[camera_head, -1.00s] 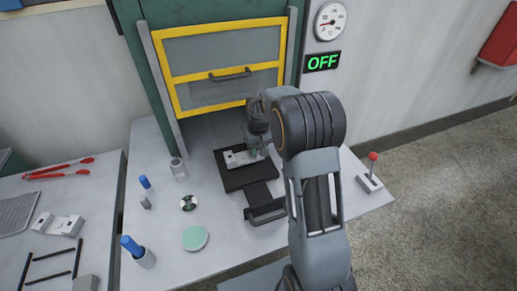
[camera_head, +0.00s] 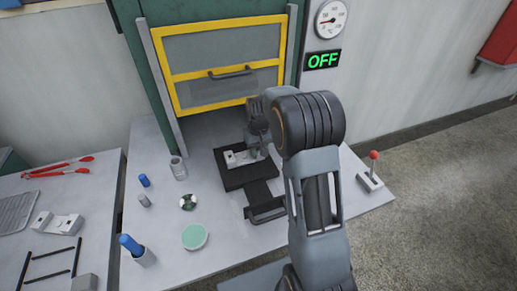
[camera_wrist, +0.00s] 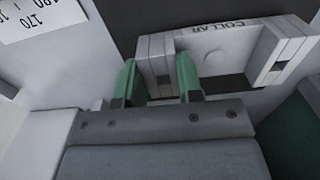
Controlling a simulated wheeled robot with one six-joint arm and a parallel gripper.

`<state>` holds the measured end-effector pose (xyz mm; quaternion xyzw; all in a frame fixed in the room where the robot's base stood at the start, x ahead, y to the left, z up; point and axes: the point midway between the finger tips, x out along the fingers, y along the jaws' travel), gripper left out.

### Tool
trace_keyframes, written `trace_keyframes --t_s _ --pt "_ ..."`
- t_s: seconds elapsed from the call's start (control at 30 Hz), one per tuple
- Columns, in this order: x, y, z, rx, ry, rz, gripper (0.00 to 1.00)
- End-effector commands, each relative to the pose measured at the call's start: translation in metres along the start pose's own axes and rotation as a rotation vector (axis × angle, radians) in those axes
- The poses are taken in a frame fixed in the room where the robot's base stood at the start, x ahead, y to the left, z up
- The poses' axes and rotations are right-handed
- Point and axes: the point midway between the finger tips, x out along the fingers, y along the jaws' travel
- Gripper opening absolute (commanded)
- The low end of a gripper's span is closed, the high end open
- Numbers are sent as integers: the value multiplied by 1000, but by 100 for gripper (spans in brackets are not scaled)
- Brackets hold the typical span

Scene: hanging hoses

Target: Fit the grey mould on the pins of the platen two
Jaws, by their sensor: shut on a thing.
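The grey mould (camera_head: 236,158) is a pale block in the head view, over the dark platen (camera_head: 233,180) in front of the press. In the wrist view the mould (camera_wrist: 225,62) shows a recess and the lettering "COLLAR". My gripper (camera_head: 256,153) is shut on one end of the mould. In the wrist view its green fingertips (camera_wrist: 158,80) stand either side of that end. The mould looks level and touching or very close to the platen; I cannot tell which. The pins are hidden. No number shows on the platen.
The platen's black handle (camera_head: 266,213) points to the front. The press guard (camera_head: 220,65) stands behind, with a sign reading "OFF" (camera_head: 322,61). A red-knobbed lever (camera_head: 371,170) is at the right. A green disc (camera_head: 194,237) and blue-topped items (camera_head: 131,245) stand left. Another pale block (camera_head: 58,223) lies on the left table.

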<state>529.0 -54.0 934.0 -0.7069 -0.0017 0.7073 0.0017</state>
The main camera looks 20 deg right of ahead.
Motion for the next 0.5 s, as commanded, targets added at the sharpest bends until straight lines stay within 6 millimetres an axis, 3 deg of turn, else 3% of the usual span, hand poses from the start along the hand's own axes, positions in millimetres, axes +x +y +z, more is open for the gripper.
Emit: trace_keyframes --t_s 0.47,0.5 --pt "1 0 0 0 2 0 0" --pt "1 0 0 0 2 0 38"
